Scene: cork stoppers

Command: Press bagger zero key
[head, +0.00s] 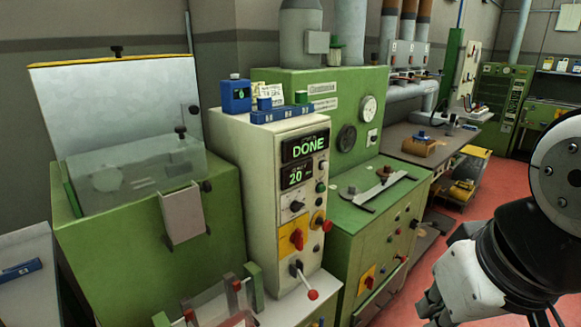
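The bagger appears to be the cream control cabinet (232,150) in the middle of the head view. Its upper display (309,148) reads DONE in green. The display below it (298,175) shows 20. Small round buttons (321,187) sit at the right of the lower display, one of them green. Their labels are too small to read, so I cannot tell which is the zero key. My gripper (432,308) is partly in view at the lower right, to the right of the cabinet and apart from it. I cannot tell how its fingers stand.
A red rotary switch on a yellow plate (292,239) and a red-knobbed lever (311,294) stick out below the buttons. A green hopper machine (150,240) stands left, and a green machine (385,215) stands right. Red floor (425,262) shows beyond.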

